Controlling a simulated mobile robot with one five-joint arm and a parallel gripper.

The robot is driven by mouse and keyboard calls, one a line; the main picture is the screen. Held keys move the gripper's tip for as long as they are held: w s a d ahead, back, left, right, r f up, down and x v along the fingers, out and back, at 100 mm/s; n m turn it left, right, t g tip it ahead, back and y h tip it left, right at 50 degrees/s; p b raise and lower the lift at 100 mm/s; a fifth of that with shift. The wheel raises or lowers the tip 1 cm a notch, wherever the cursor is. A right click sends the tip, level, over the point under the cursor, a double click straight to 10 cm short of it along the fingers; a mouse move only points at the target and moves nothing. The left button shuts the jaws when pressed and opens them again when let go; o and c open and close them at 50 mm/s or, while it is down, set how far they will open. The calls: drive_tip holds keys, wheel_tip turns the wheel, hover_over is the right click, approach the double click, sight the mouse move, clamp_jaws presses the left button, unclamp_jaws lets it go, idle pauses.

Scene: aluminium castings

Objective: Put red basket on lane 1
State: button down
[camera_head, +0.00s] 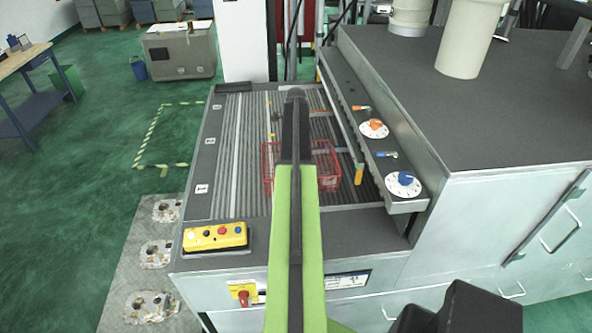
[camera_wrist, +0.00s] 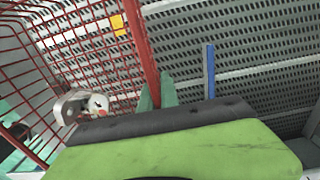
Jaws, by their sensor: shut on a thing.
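The red wire basket (camera_head: 328,168) shows on both sides of my arm in the head view, over the slatted bed (camera_head: 228,190) of the grey machine. In the wrist view its mesh (camera_wrist: 65,45) fills the left side, and a pale metal piece (camera_wrist: 75,105) shows behind the mesh. My gripper (camera_wrist: 156,93) is shut on a red bar of the basket. In the head view my arm hides the gripper. I cannot tell whether the basket touches the bed. Small white labels (camera_head: 202,188) line the bed's left edge; their numbers are too small to read.
A slanted metal side panel with an orange dial (camera_head: 374,128) and a blue dial (camera_head: 403,183) stands right of the bed. A yellow button box (camera_head: 215,237) sits at the front left. The bed's left part looks clear.

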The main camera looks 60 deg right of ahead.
wheel_tip(320, 180, down, 6)
drive_tip(key=b, duration=0.4)
drive_tip(key=shift+r, duration=0.45)
drive_tip(key=shift+f, duration=0.15)
drive_tip(key=c, duration=2)
unclamp_jaws()
drive_tip(key=o, duration=0.4)
wheel_tip(320, 180, up, 13)
drive_tip(key=p, duration=1.2)
drive_tip(key=shift+f, duration=0.3)
